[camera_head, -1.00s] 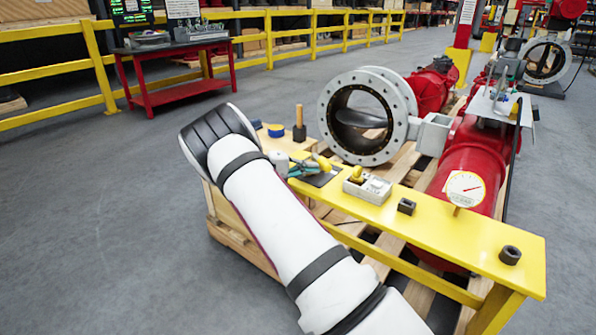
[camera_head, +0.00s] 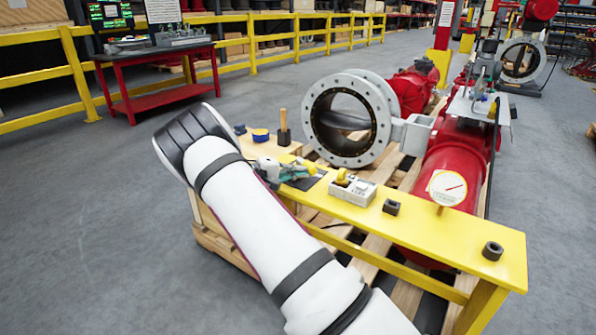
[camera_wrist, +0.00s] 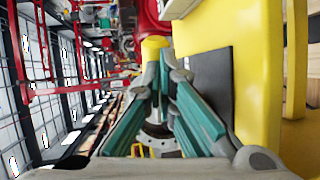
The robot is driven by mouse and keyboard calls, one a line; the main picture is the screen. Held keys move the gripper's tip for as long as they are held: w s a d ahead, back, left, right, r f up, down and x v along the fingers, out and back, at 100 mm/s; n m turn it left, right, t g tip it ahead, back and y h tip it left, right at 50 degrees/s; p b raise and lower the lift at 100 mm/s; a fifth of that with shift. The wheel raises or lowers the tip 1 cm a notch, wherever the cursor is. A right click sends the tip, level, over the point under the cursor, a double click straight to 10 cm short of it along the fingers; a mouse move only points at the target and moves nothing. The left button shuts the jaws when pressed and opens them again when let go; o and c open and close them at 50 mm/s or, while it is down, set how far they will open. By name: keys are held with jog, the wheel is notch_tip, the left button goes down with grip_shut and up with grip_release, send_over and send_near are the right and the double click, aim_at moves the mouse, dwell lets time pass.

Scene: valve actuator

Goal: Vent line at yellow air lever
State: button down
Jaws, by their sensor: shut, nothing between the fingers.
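A pale valve block (camera_head: 353,190) stands on the yellow bench (camera_head: 440,228), with a yellow lever (camera_head: 341,176) at its left end. My gripper (camera_head: 302,172) shows in the head view as teal fingers over a dark mat (camera_head: 306,183), left of the block and apart from it. A small yellow piece (camera_head: 312,167) shows at the fingertips. In the wrist view the teal fingers (camera_wrist: 163,72) converge, shut and empty. A yellow piece (camera_wrist: 155,46) lies just past their tips; I cannot tell whether they touch it. My white arm hides part of the bench's left end.
A pressure gauge (camera_head: 446,188), a dark square block (camera_head: 391,207) and a dark ring (camera_head: 493,251) stand along the bench. A large flanged valve (camera_head: 312,120) and red actuator (camera_head: 455,155) stand behind. A mallet (camera_head: 284,130) and blue tape (camera_head: 260,135) lie at the left.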

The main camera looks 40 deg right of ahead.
aim_at(310, 169)
jog(key=shift+s+d+t, duration=0.1)
jog(key=shift+s+t, duration=0.05)
jog(key=shift+t, duration=0.15)
jog(key=shift+s+d+n+t, duration=0.3)
jog(key=shift+d+n+t, duration=0.1)
jog(key=shift+n+t, duration=0.45)
jog(key=shift+s+d, duration=0.3)
jog(key=shift+d, duration=0.65)
jog(key=shift+s+d+b, duration=0.1)
jog(key=shift+d+b, duration=0.25)
jog(key=shift+d, duration=0.2)
jog(key=shift+a+r, duration=0.15)
jog(key=shift+a, duration=0.2)
jog(key=s+a+r+p, duration=0.1)
jog(key=s+a, duration=0.1)
jog(key=a, duration=0.4)
jog(key=s+a+r+p, duration=0.1)
jog(key=s+a+p, duration=0.1)
jog(key=a, duration=0.4)
jog(key=shift+s+a+r, duration=0.25)
jog(key=shift+s+r, duration=0.1)
